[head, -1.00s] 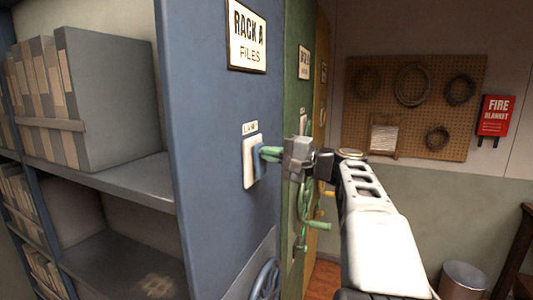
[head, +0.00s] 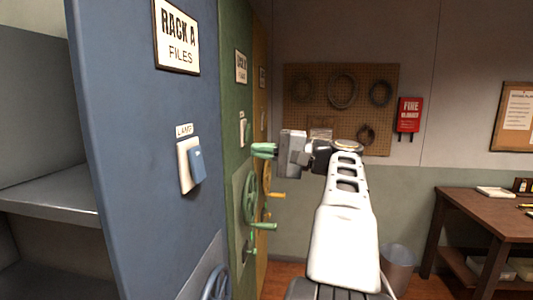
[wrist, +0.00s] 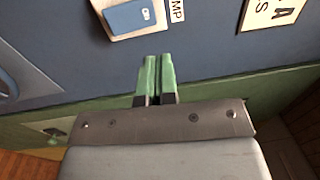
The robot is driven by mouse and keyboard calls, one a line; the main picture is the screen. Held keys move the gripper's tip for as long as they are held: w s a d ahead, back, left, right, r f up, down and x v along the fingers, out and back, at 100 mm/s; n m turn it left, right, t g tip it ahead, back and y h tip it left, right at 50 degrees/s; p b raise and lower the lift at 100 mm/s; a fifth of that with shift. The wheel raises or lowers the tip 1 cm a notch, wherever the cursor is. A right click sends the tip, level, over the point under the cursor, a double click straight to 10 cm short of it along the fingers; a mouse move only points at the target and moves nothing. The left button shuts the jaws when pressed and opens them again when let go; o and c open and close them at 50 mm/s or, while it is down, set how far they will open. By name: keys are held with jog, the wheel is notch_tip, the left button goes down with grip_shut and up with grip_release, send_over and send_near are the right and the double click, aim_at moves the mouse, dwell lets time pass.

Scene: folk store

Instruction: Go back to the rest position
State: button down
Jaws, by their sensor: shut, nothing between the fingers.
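My gripper (head: 264,151) is in the middle of the head view, with green fingers pointing left toward the racks. In the wrist view the two green fingers (wrist: 155,77) lie side by side, shut and empty. A blue lamp switch (head: 197,164) on a pale plate is on the end panel of the blue rack (head: 130,110). In the wrist view the switch (wrist: 128,16) shows at the top, beyond the fingertips and apart from them.
A green rack (head: 234,120) with a green handwheel (head: 250,195) stands behind my gripper. A pegboard (head: 340,105) and a red fire blanket box (head: 409,115) hang on the back wall. A wooden table (head: 490,215) and a bin (head: 398,265) are at the right.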

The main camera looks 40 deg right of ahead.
jog(key=shift+s+d+r, duration=0.1)
jog(key=shift+s+d, duration=0.25)
jog(key=shift+s, duration=0.1)
dwell(0.4)
jog(key=w+d+f+m+g+h, duration=0.1)
jog(key=d+f+m+h, duration=0.15)
jog(key=f, duration=0.45)
jog(key=w+d+f+m+g+h, duration=0.1)
jog(key=w+f+m+h, duration=0.1)
jog(key=f+h, duration=0.35)
jog(key=s+a+f+n+g+h, duration=0.1)
jog(key=a+f+g, duration=0.2)
jog(key=f, duration=0.4)
jog(key=s+a+f+n+g, duration=0.1)
jog(key=a+f+n+g, duration=0.1)
jog(key=a+f, duration=0.35)
jog(key=s+a+f+n+g+h, duration=0.1)
jog(key=s+a+f+n, duration=0.2)
jog(key=a+f+n, duration=0.2)
jog(key=s+a+f+n+g+h, duration=0.2)
jog(key=s+a+f+n, duration=0.2)
jog(key=a, duration=0.5)
notch_tip(320, 180, down, 3)
jog(key=shift+s+a+r+n, duration=0.2)
jog(key=shift+s+a+n, duration=0.1)
jog(key=shift+n, duration=0.95)
